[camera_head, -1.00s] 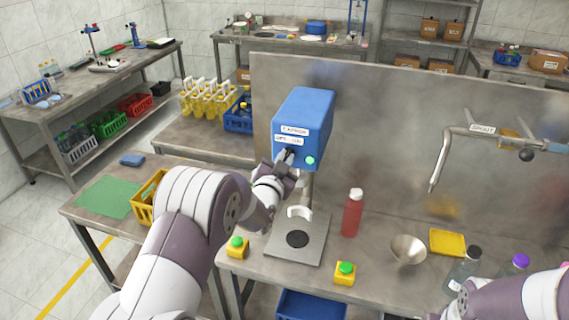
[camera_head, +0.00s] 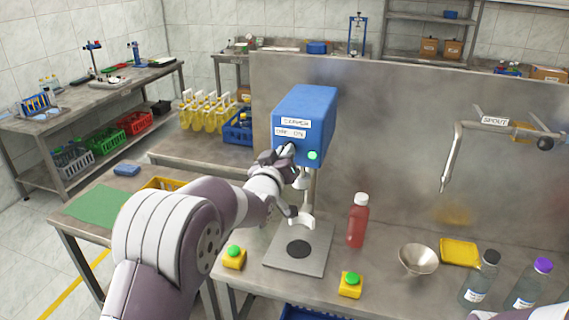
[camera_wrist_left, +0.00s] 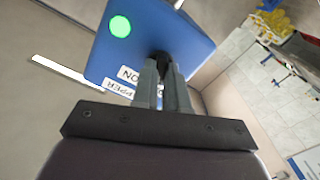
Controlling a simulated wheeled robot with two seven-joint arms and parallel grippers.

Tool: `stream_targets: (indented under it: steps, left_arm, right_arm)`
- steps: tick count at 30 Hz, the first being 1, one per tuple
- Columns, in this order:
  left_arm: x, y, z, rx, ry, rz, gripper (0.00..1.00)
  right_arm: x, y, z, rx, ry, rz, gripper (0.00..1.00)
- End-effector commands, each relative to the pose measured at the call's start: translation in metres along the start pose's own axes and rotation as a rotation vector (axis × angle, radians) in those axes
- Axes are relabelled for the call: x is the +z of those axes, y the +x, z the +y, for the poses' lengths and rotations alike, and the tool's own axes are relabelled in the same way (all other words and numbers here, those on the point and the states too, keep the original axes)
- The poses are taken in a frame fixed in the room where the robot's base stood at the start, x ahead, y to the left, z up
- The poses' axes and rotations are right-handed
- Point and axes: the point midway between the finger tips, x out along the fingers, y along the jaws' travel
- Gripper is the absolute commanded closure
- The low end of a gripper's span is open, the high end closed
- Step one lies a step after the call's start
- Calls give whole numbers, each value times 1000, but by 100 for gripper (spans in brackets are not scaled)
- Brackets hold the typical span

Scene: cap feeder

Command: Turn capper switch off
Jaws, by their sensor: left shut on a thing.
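The capper is a blue box (camera_head: 305,112) on a post above the metal bench. Its front has a "CAPPER" label, an "OFF ON" label (camera_head: 290,132) and a lit green lamp (camera_head: 312,155). My left gripper (camera_head: 289,152) is at the capper's front, just left of the lamp. In the left wrist view its fingers (camera_wrist_left: 165,66) are shut on the dark switch knob (camera_wrist_left: 160,55), beside the green lamp (camera_wrist_left: 120,26). The fingers hide most of the knob, so its exact angle is unclear. My right gripper is out of view.
Below the capper is a metal plate (camera_head: 315,260) with a black disc, flanked by yellow boxes with green buttons (camera_head: 234,257) (camera_head: 350,284). A red bottle (camera_head: 358,220), a funnel (camera_head: 418,260) and a yellow tray (camera_head: 460,252) stand to the right. A metal spout (camera_head: 450,165) overhangs the bench.

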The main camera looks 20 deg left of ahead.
Motion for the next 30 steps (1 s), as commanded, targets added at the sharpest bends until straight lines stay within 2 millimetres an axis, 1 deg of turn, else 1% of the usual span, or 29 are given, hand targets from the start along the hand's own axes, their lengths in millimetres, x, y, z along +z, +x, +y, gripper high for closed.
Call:
stream_targets:
  steps: [1, 9, 26, 27, 28, 29, 30]
  left_arm:
    - [8, 0, -3, -3, -21, -11, 100]
    - [8, 0, -2, -5, -115, -14, 100]
    - [8, 0, -2, -6, -141, -16, 100]
    - [8, 0, -2, -6, -141, -17, 74]
    - [8, 0, -2, -6, -141, -16, 65]
    - [7, 0, -2, -5, -141, -15, 62]
    - [6, 0, -2, -4, -141, -13, 62]
  right_arm:
    - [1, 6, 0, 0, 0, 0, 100]
    - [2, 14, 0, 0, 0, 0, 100]
    - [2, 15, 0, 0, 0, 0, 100]
    - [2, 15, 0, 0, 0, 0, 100]
    - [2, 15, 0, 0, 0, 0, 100]
    - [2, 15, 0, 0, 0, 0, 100]
    - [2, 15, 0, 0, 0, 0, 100]
